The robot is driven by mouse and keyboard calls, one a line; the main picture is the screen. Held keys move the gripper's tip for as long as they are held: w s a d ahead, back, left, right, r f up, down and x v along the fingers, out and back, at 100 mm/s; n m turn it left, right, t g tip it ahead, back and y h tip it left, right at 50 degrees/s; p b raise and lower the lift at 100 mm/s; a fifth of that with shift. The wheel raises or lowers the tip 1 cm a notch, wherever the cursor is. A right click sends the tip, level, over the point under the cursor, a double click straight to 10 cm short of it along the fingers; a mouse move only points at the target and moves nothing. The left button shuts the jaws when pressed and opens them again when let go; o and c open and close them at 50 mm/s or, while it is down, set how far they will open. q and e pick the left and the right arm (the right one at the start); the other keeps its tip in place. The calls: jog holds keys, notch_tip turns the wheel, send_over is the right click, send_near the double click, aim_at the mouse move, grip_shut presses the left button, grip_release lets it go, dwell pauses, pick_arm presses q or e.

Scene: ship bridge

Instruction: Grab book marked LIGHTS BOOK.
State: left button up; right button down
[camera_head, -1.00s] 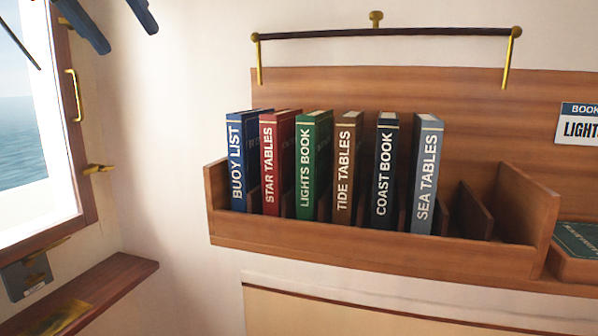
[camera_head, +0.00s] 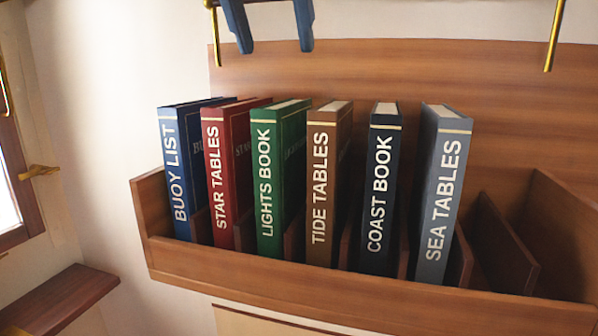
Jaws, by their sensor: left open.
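The green book marked LIGHTS BOOK (camera_head: 266,190) stands upright in a slot of the wooden rack (camera_head: 400,306), its spine facing me. It is between the red STAR TABLES book (camera_head: 219,180) and the brown TIDE TABLES book (camera_head: 320,185). The lower part of its body is behind the rack's front lip and dividers. My left gripper (camera_head: 271,47) is at the top of the view, above the books. Its two blue fingers point down, spread apart with nothing between them. My right gripper is not in view.
The blue BUOY LIST (camera_head: 180,180), dark COAST BOOK (camera_head: 380,190) and grey SEA TABLES (camera_head: 440,200) share the rack. Empty slots are at its right end. A brass-ended rail crosses the top, with a brass post (camera_head: 554,36). A window frame (camera_head: 12,180) and wooden ledge (camera_head: 62,298) are at left.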

aim_at(285, 105)
pick_arm(q)
jog(key=shift+w+f, duration=0.25)
jog(key=x, duration=0.6)
jog(key=shift+f, duration=0.4)
jog(key=shift+p+x, duration=0.8)
jog(key=shift+x, duration=1.8)
jog(key=shift+a, duration=0.1)
jog(key=shift+c, duration=0.4)
grip_shut()
jog(key=shift+r, duration=0.1)
